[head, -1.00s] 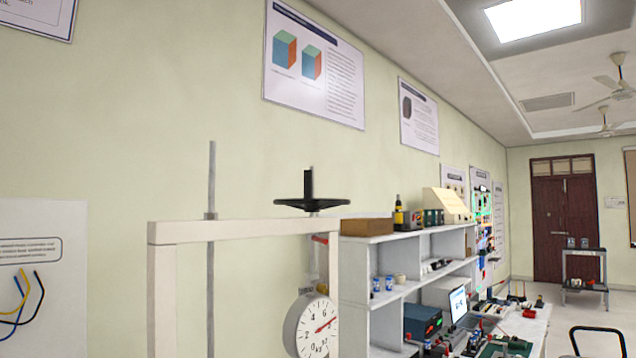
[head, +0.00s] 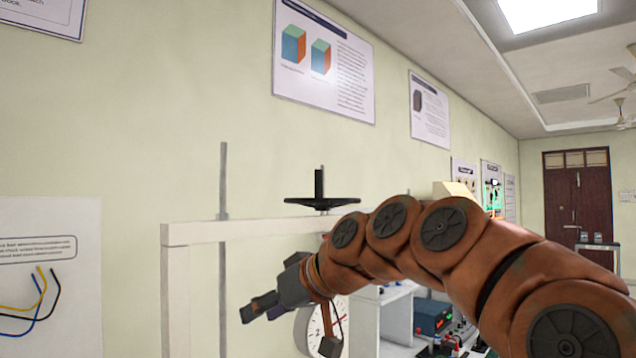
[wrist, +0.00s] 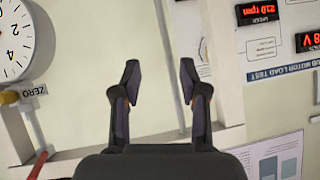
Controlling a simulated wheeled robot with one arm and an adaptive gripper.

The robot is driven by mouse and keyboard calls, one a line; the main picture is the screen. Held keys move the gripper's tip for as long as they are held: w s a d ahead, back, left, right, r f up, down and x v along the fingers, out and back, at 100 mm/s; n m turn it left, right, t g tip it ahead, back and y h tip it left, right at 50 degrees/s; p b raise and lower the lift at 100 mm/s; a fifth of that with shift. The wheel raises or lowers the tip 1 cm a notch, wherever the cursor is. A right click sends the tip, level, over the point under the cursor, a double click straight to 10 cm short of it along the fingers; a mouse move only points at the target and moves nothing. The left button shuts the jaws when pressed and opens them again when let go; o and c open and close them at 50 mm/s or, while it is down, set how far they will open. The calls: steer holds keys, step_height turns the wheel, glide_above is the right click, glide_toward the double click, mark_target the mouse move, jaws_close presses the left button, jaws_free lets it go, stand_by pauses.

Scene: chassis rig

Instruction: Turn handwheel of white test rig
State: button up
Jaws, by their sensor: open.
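The white test rig (head: 240,231) is a pale frame in front of the wall in the head view. Its black handwheel (head: 321,201) lies flat above the top beam, with an upright black handle. My gripper (head: 290,328) is open and empty, below the handwheel and in front of the rig's round dial gauge (head: 318,330), which it partly covers. In the wrist view my gripper (wrist: 160,72) shows two dark fingers apart with nothing between them. The dial (wrist: 14,38) is at the upper left there; the handwheel is not in that view.
A white shelf unit (head: 398,310) with equipment stands right of the rig, partly behind my arm. A thin grey rod (head: 223,180) rises beside the frame. In the wrist view, a panel with red digital displays (wrist: 258,11) is at the upper right.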

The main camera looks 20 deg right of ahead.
steer(key=w+d+r+t, duration=0.3)
steer(key=d+r, duration=0.3)
steer(key=r, duration=0.5)
steer(key=t, duration=0.4)
glide_toward(321, 182)
steer(key=x, duration=0.3)
steer(key=shift+h, duration=0.3)
steer(key=shift+p+x, duration=1.55)
steer(key=shift+x, duration=2.4)
steer(key=shift+c, duration=0.3)
jaws_close()
